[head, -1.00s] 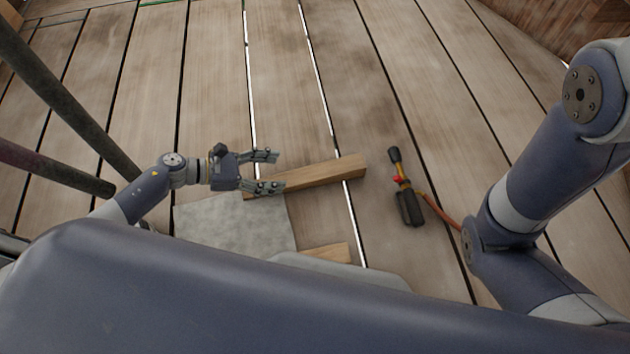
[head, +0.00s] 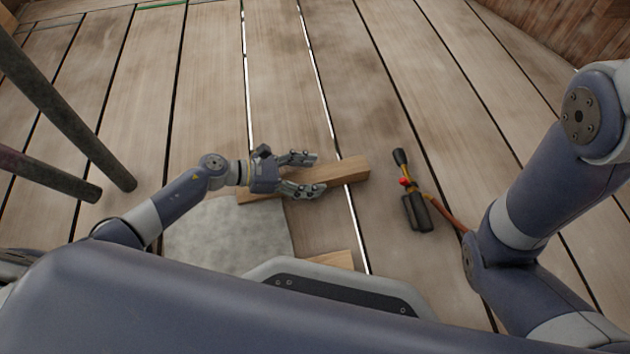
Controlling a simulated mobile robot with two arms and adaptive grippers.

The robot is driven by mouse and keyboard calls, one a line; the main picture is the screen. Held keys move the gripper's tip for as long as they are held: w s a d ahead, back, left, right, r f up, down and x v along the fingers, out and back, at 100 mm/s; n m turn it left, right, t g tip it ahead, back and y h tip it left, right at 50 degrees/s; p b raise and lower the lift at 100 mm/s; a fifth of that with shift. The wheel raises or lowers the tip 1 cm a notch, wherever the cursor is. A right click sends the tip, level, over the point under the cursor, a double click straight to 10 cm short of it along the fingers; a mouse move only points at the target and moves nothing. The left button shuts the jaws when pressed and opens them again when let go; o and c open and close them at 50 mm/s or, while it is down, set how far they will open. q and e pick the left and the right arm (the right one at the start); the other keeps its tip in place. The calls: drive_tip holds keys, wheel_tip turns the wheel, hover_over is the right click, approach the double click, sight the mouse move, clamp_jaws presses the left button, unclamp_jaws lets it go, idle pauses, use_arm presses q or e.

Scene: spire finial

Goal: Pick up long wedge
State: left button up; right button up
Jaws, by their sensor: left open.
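The long wedge (head: 345,173) is a light brown piece of wood lying on the plank floor, in the middle of the head view. My left gripper (head: 321,174) is open over the wedge, its two fingers pointing right along it, one toward each long side. I cannot tell whether the fingers touch the wood. The gripper hides the wedge's middle; its left end shows below the wrist. My right arm shows at the right, but its gripper is out of view.
A grey sheet (head: 225,236) lies left of and below the wedge. A second wooden piece (head: 334,260) is partly hidden by my body. A black and yellow torch-like tool (head: 412,195) with an orange hose lies to the right. Dark pipes (head: 75,125) stand at the left.

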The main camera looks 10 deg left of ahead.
use_arm(q)
drive_tip(key=c, duration=1.3)
drive_tip(key=shift+r, duration=0.1)
drive_tip(key=shift+r, duration=0.1)
